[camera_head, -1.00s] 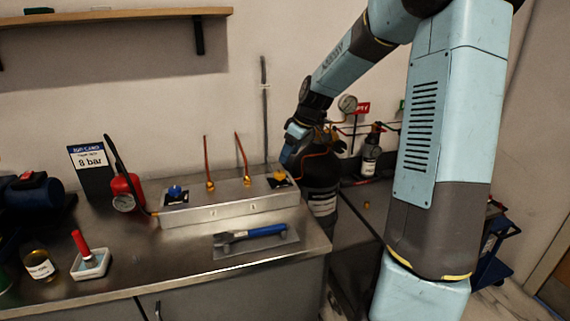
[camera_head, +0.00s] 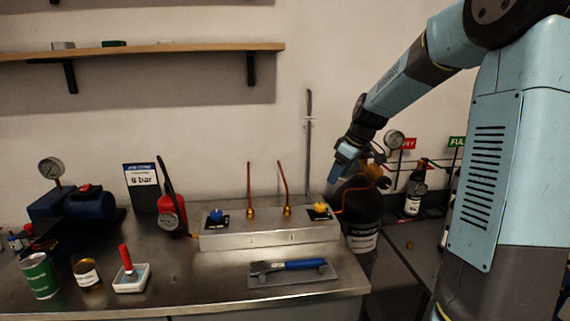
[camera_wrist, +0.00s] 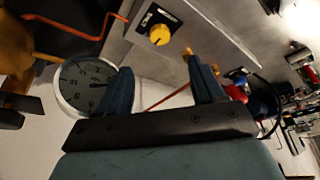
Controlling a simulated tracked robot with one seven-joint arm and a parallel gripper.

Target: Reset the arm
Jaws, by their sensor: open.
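My arm, light blue and dark grey, reaches in from the right in the head view. My gripper (camera_head: 340,170) is in the air, above and beyond the right end of the metal manifold block (camera_head: 270,240), in front of the dark gas cylinder (camera_head: 362,222). In the wrist view the two dark blue fingers of my gripper (camera_wrist: 160,88) stand apart with nothing between them. The yellow knob (camera_wrist: 159,35) on the manifold and a round white gauge (camera_wrist: 88,84) show beyond the fingers.
A blue-handled wrench (camera_head: 288,265) lies on a mat on the bench (camera_head: 205,285). A red hand pump (camera_head: 171,210), a card reading 8 bar (camera_head: 142,185), a blue compressor (camera_head: 90,204) and a green can (camera_head: 40,275) stand to the left. A shelf (camera_head: 140,52) hangs above.

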